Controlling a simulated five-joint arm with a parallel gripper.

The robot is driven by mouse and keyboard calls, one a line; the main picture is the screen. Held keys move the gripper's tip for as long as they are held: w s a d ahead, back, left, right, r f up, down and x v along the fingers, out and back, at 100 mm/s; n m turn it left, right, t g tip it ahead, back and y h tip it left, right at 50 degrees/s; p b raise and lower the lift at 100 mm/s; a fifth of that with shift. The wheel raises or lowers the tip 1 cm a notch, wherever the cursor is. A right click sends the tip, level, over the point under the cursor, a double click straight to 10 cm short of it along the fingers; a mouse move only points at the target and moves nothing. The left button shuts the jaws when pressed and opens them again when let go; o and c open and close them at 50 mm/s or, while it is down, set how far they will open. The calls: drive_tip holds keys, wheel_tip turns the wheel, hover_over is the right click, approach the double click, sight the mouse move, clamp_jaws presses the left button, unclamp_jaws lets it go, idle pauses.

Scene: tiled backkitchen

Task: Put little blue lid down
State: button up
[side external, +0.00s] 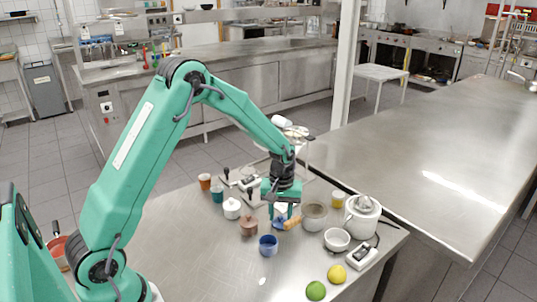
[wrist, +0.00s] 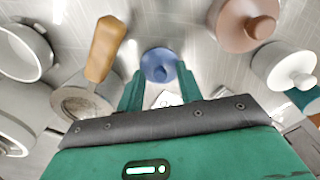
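The little blue lid (wrist: 158,68), round with a darker knob at its middle, is between my two fingertips in the wrist view, touching or nearly touching both. A bit of blue also shows between the fingers of my gripper (side external: 281,215) in the side view, low over the table. My gripper (wrist: 159,75) looks shut on the lid. Whether the lid touches the table is unclear. A small open blue pot (side external: 268,246) stands in front of my gripper.
A wooden handle (wrist: 105,45) lies close beside one finger, with a grey pot (side external: 314,217) beyond it. A brown pot (side external: 249,227) and a white lidded pot (side external: 232,209) stand left. A white bowl (side external: 337,240), lime (side external: 316,291) and lemon (side external: 337,274) are right. The front left table is clear.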

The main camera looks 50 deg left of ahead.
sight(281, 216)
idle(0.3)
wheel_tip(281, 216, up, 12)
drive_tip(key=shift+r, duration=0.2)
idle(0.6)
idle(0.5)
drive_tip(key=s+d+r+m+t, duration=0.3)
drive_tip(key=s+r+m, duration=0.1)
drive_tip(key=s+r, duration=0.65)
drive_tip(key=s+d+m+t, duration=0.2)
drive_tip(key=s+m, duration=0.3)
drive_tip(key=s, duration=0.8)
drive_tip(key=shift+s+r+t, duration=0.2)
drive_tip(key=shift+s+t, duration=0.1)
